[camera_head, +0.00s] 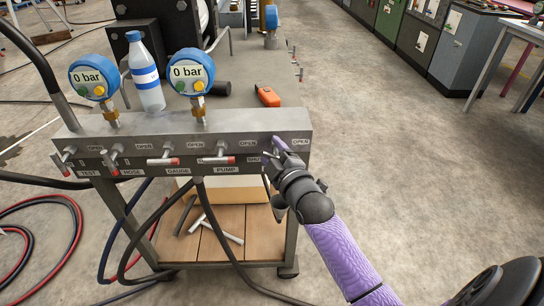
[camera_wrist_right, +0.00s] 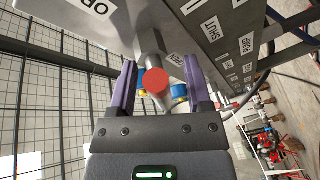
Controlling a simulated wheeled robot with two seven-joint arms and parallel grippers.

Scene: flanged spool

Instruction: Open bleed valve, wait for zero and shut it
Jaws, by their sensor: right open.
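A grey valve manifold (camera_head: 225,128) stands on a cart, with several red-tipped valve handles along its front. In the head view my right gripper (camera_head: 273,148) is at its right end and hides most of the valve there. In the right wrist view the open purple fingers (camera_wrist_right: 159,64) stand either side of that valve's red-tipped handle (camera_wrist_right: 156,82), which points at the camera, with gaps visible on both sides. Its own name label is hidden. Two blue gauges, left (camera_head: 93,77) and right (camera_head: 191,73), read 0 bar. My left gripper is out of view.
A water bottle (camera_head: 146,75) stands behind the manifold between the gauges. An orange tool (camera_head: 267,95) lies on the surface behind it. Dark hoses (camera_head: 127,245) hang in front, and loose rods (camera_head: 215,230) lie on the lower wooden shelf.

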